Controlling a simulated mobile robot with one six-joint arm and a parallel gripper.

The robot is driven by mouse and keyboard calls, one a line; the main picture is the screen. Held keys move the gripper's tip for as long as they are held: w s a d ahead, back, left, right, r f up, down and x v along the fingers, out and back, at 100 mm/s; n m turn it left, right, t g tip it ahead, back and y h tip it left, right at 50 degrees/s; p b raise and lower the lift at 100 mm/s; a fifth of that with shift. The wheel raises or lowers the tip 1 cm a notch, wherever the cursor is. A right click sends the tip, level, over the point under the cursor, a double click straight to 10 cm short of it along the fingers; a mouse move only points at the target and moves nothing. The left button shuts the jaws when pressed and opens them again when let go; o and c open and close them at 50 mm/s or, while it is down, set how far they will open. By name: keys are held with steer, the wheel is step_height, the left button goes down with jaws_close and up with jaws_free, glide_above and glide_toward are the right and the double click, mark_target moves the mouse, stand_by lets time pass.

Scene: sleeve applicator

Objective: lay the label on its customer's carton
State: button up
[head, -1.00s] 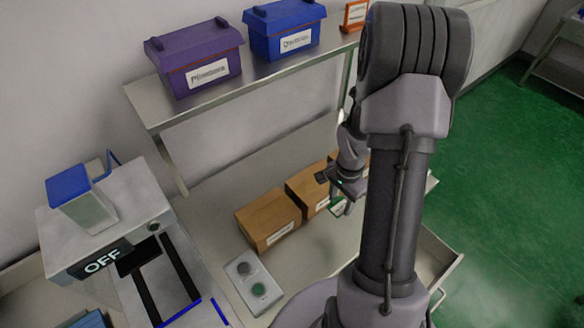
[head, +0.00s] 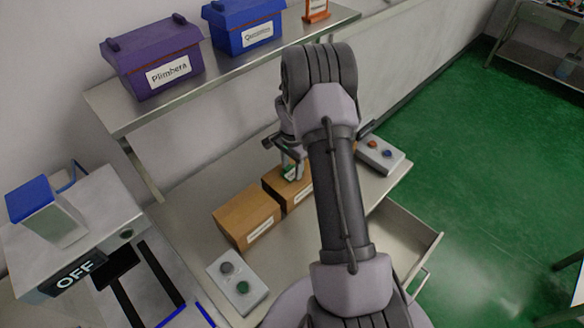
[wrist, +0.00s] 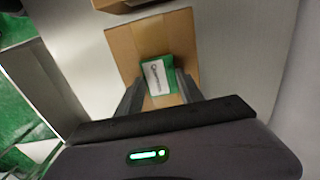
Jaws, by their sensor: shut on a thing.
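My gripper (head: 290,164) is shut on a small green and white label (head: 291,173). In the wrist view my gripper (wrist: 158,86) holds the label (wrist: 155,74) over the top of a brown carton (wrist: 122,42). Dark print shows on the label's white part, too small to read. In the head view this is the middle carton (head: 272,184), beside the left carton (head: 247,218). Both have white strips on their fronts, unreadable here. My arm hides what lies to the right. I cannot tell whether the label touches the carton.
A purple bin marked "Plimbera" (head: 152,58) and a blue bin (head: 244,26) stand on the shelf above. A button box (head: 238,283) is at the front, another (head: 380,154) at the right. A machine showing "OFF" (head: 78,273) stands left. A drawer (head: 408,240) is open.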

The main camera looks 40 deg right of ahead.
steer(key=shift+f, duration=0.15)
steer(key=o, duration=1.3)
